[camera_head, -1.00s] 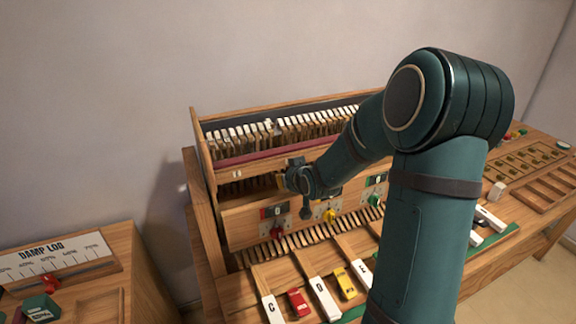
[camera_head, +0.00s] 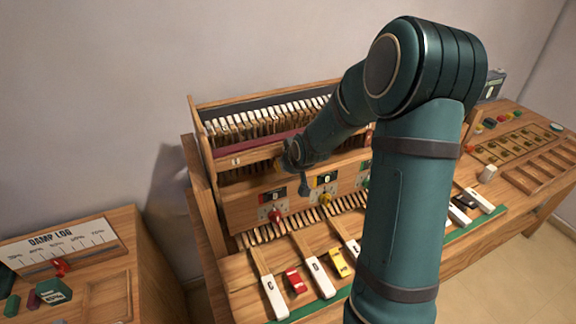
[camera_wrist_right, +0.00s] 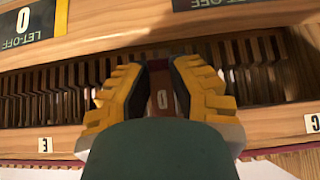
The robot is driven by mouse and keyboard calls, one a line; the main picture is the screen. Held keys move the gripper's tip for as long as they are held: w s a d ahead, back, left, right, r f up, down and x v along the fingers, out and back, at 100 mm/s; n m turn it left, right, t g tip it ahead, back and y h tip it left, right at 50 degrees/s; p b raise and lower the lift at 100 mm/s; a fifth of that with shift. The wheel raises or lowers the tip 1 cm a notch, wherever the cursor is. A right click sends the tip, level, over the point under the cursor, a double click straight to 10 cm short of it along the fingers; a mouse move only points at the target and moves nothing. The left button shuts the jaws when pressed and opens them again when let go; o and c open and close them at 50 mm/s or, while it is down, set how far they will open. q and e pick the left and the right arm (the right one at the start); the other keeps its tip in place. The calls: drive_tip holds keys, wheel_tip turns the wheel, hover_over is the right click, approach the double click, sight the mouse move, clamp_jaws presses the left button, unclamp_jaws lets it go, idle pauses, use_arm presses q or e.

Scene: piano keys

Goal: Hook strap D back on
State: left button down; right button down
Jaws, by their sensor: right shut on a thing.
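In the right wrist view my right gripper (camera_wrist_right: 162,85) has its yellow fingers shut on a narrow reddish-brown strap D (camera_wrist_right: 163,99), whose letter shows between them. The strap is in front of the dark row of slots (camera_wrist_right: 90,90). Its ends are hidden, so I cannot tell whether it is hooked. In the head view my right gripper (camera_head: 289,158) is at the piano action, above the red and yellow let-off knobs; its fingers are small and partly hidden there. My left gripper is not in view.
Letter tags E (camera_wrist_right: 45,145) and C (camera_wrist_right: 312,123) sit on the wooden rail on either side. The let-off panel (camera_head: 240,205) with knobs lies below my gripper. Lettered keys (camera_head: 275,298) are in front. A damp log stand (camera_head: 60,245) is at left.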

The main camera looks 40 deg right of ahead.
drive_tip(key=c, duration=0.8)
unclamp_jaws()
drive_tip(key=shift+f, duration=0.15)
drive_tip(key=shift+s+a+r, duration=0.15)
drive_tip(key=shift+s+a, duration=0.5)
drive_tip(key=shift+s, duration=1.4)
drive_tip(key=shift+s+a+r, duration=0.2)
drive_tip(key=shift+s+a, duration=0.45)
drive_tip(key=shift+s, duration=1.35)
drive_tip(key=shift+s+a+r, duration=0.15)
drive_tip(key=shift+s+a, duration=0.5)
drive_tip(key=shift+s, duration=1.4)
